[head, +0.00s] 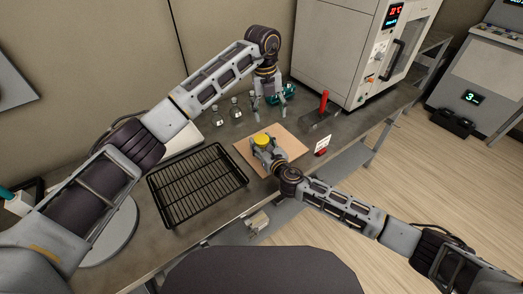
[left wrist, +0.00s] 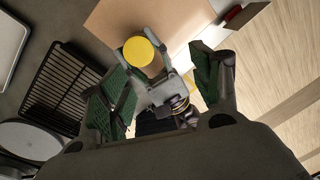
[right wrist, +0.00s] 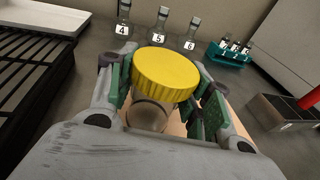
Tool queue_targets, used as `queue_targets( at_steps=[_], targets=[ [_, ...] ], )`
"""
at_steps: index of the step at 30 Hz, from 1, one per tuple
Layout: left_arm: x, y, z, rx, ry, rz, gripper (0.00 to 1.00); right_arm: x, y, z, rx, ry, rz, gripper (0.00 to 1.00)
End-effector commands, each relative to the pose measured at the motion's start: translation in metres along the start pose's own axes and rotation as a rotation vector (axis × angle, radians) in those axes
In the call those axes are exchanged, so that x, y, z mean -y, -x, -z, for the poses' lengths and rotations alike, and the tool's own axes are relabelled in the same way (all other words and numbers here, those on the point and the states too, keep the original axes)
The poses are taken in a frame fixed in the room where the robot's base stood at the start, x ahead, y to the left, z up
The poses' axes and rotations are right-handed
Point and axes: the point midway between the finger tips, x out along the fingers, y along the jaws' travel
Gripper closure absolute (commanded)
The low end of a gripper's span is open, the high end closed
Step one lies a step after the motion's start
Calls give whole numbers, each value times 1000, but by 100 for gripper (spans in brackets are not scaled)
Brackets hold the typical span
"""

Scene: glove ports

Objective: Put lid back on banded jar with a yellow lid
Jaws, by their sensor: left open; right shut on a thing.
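The banded jar (right wrist: 150,115) is clear, with a dark band below its yellow lid (right wrist: 165,72). The lid lies flat on top of the jar; I cannot tell whether it is fully seated. In the head view the yellow lid (head: 262,139) is above the tan board (head: 288,143). My right gripper (head: 264,152) is shut on the jar from the front, below the lid. My left gripper (head: 270,106) is open and empty, above and behind the jar. The lid also shows in the left wrist view (left wrist: 140,51), between and beyond the open left fingers.
A black wire rack (head: 197,184) lies left of the board. Numbered flasks (right wrist: 160,28) and a teal vial rack (right wrist: 229,52) stand behind. A grey box with a red-handled thing (head: 323,103) is at right, near a small sign (head: 323,143). A large white machine (head: 335,45) stands behind.

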Motion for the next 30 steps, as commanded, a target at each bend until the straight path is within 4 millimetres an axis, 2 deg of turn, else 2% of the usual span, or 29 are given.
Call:
queue_targets(
  at_steps=[30],
  targets=[
    [-16,2,-4,45,823,-58,36,0,0,0,0,0,0,100]
  ],
)
